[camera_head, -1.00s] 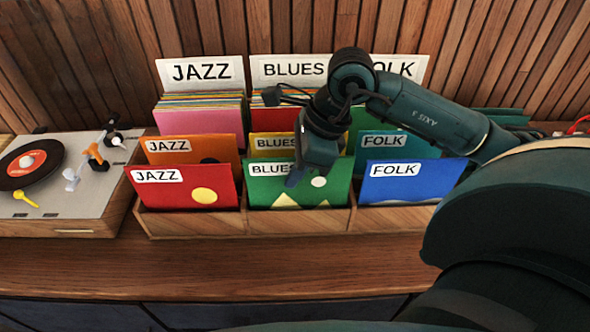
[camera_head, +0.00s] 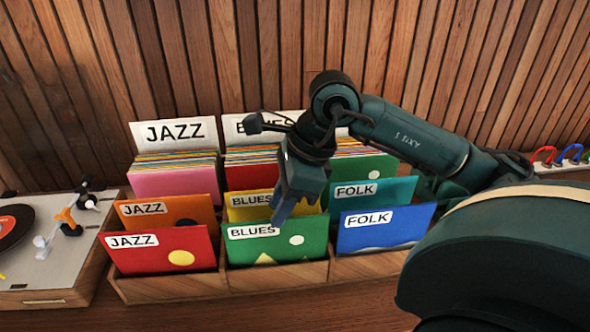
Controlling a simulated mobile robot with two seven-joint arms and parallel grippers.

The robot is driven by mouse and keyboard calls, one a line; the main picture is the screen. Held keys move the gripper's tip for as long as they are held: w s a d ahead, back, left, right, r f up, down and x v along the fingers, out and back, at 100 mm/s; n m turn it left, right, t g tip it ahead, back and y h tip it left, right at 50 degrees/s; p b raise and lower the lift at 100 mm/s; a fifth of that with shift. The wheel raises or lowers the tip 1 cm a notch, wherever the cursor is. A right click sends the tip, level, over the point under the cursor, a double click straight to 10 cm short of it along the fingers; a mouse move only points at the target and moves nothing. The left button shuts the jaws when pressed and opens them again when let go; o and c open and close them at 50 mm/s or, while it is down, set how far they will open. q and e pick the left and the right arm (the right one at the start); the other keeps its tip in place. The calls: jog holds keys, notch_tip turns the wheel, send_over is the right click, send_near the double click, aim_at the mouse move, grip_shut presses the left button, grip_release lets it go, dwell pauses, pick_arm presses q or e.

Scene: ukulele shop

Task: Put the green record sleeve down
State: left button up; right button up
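The green record sleeve (camera_head: 272,244), labelled BLUES, with a white dot and yellow shapes, stands in the front of the middle compartment of a wooden record crate (camera_head: 277,276). My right gripper (camera_head: 281,213) points down at its top edge. One finger overlaps the upper front of the sleeve; the other finger is hidden, so I cannot tell whether the grip is closed on it. My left gripper is not in view.
Red (camera_head: 160,262) and orange (camera_head: 180,208) JAZZ sleeves stand left, blue (camera_head: 390,232) and teal (camera_head: 392,190) FOLK sleeves right. A yellow BLUES sleeve (camera_head: 238,208) is behind the green one. A turntable (camera_head: 50,262) is left; coloured cables (camera_head: 560,155) lie far right.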

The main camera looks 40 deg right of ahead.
jog(key=v, duration=0.7)
jog(key=shift+r, duration=0.15)
dwell(0.6)
